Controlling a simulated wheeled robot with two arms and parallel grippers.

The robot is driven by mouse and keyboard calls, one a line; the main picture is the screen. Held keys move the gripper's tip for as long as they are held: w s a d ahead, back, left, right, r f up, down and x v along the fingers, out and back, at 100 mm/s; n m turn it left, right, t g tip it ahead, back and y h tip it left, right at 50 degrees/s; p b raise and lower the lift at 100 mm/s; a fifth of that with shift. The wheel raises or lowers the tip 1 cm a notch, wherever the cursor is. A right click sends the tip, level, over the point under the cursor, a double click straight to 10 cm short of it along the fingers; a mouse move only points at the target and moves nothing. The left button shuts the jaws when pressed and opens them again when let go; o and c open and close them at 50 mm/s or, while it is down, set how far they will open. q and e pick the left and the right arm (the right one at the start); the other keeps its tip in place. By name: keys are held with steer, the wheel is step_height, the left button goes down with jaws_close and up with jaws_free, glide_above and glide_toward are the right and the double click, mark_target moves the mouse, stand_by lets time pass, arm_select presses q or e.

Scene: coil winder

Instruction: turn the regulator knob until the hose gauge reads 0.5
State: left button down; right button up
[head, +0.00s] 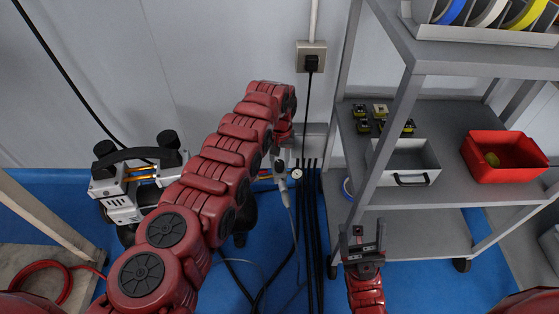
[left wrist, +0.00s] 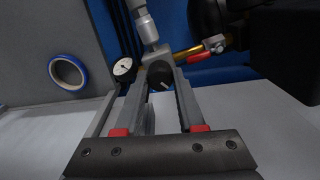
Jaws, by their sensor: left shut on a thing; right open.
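The regulator knob (left wrist: 160,83) is dark with a pale mark, at the end of a grey regulator body in the left wrist view. My left gripper (left wrist: 158,84) is shut on the knob, one finger on each side. The round white-faced hose gauge (left wrist: 125,68) sits just left of the knob; its needle is too small to read. The gauge (head: 297,173) also shows in the head view, beside my left gripper (head: 284,150), where my own arm and hand hide the knob. My right gripper (head: 362,244) is open and empty, in front of the grey shelf cart.
A compressor (head: 122,190) stands left of my left arm. Black hoses (head: 311,230) hang and run over the blue floor. The shelf cart (head: 440,115) at right holds a red bin (head: 503,158) and a grey box (head: 407,158). A blue tape ring (left wrist: 68,70) is left of the gauge.

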arm_select(q)
steer(key=shift+m, duration=0.4)
steer(key=m, duration=0.5)
steer(key=shift+m+b, duration=0.3)
steer(key=shift+m, duration=0.1)
steer(key=m, duration=0.5)
steer(key=shift+m, duration=0.4)
steer(key=c, duration=0.5)
jaws_free()
steer(key=shift+r, duration=0.1)
